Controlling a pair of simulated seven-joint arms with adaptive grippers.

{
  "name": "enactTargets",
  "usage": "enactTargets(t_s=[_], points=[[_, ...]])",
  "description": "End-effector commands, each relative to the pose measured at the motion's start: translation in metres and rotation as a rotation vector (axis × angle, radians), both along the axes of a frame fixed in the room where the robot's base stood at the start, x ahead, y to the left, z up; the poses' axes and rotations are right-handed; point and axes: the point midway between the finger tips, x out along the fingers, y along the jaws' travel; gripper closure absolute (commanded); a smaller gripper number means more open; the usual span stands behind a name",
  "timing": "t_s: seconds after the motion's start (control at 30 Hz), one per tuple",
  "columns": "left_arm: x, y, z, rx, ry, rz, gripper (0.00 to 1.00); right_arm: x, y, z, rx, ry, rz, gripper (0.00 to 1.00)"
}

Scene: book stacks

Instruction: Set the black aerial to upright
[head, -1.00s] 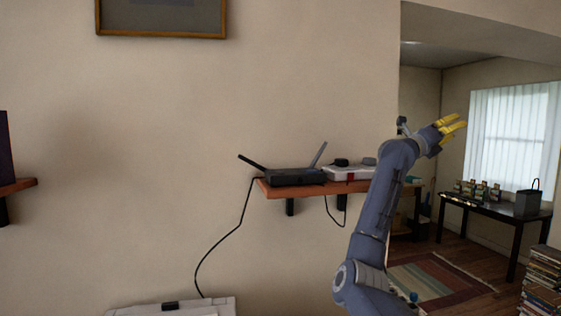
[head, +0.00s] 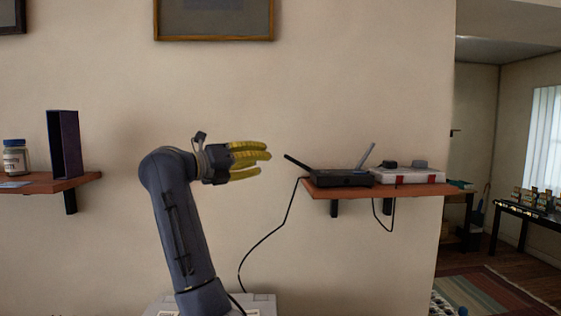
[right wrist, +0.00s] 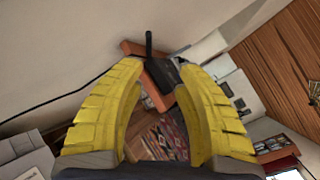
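The black aerial (head: 296,161) leans out to the left from the left end of a black router (head: 345,179) on a wooden shelf. A grey aerial (head: 366,155) at the router's other end leans to the right. My right gripper (head: 265,160) is left of the black aerial, pointing right towards it, apart from it and empty. In the right wrist view its yellow fingers stand open, with the black aerial (right wrist: 149,43) beyond the fingertips and the router (right wrist: 171,70) partly hidden by a finger. My left gripper is not in view.
The shelf (head: 320,191) also holds a white and red box (head: 408,176) right of the router. A black cable (head: 268,236) hangs from the router's left side. Another shelf (head: 85,181) on the left carries a jar (head: 14,158) and a dark purple upright object (head: 64,143).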

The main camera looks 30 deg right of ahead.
Motion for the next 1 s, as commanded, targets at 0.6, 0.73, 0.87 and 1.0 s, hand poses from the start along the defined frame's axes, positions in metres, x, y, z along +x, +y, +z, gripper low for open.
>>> enactTargets(t_s=[0.6, 0.73, 0.87, 1.0], points=[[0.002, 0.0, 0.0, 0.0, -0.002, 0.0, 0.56, 0.013, -0.024, -0.014, -0.009, 0.026, 0.017, 0.66], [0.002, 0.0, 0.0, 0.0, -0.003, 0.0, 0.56, 0.018, -0.047, -0.014, -0.009, 0.026, 0.017, 0.66], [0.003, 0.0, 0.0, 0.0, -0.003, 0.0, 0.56, 0.023, -0.069, -0.014, -0.009, 0.027, 0.017, 0.66], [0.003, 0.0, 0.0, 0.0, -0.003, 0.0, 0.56, 0.027, -0.092, -0.014, -0.01, 0.028, 0.018, 0.66]])
